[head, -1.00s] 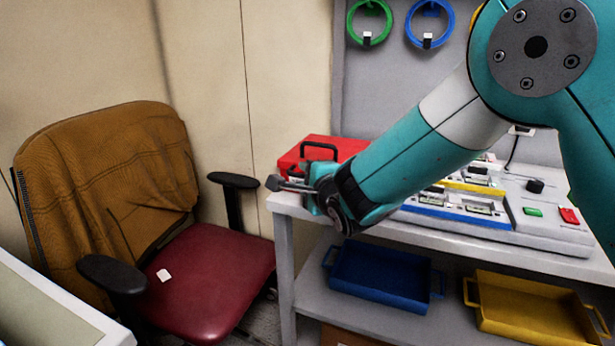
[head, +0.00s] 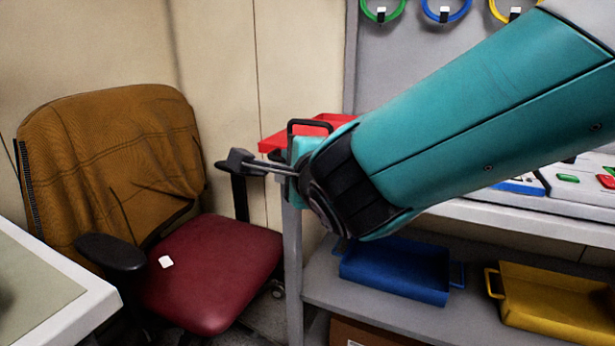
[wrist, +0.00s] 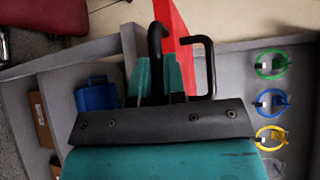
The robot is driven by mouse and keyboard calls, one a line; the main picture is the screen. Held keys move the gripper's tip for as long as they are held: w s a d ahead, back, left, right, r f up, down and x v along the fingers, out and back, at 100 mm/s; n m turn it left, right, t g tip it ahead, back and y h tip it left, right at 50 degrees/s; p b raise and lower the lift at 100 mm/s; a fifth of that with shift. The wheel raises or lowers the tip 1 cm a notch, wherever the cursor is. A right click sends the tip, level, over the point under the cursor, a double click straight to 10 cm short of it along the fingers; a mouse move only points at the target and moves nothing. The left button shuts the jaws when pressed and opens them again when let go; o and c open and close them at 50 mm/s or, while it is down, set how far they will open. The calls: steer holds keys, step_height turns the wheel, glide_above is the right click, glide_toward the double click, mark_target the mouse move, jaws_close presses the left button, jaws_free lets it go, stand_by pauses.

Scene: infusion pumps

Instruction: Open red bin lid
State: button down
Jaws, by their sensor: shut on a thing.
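A red bin (head: 335,119) sits at the left end of the grey workbench in the head view, partly hidden behind my gripper and arm. A black loop handle (head: 309,122) stands beside it. In the wrist view, the bin's red part (wrist: 179,22) is a narrow tilted strip with the square loop handle (wrist: 211,66) on its right. My gripper (wrist: 157,68) has its teal fingers closed around a black, hook-shaped handle (wrist: 156,34) left of the strip. In the head view my gripper (head: 300,148) is at the bin's front; its grip is mostly hidden. I cannot tell how far the lid is raised.
A brown and red chair (head: 215,265) with black armrests stands close left of my gripper. A blue tray (head: 395,272) and a yellow tray (head: 555,305) lie on the lower shelf. A white table (head: 95,312) is at the lower left. Coloured rings (head: 446,12) hang on the back wall.

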steer(key=s+b, duration=0.1)
steer(key=s+a+b, duration=0.1)
steer(key=s, duration=0.1)
steer(key=shift+s+a, duration=0.2)
steer(key=shift+s, duration=0.05)
steer(key=c, duration=1.2)
jaws_free()
steer(key=shift+w, duration=0.1)
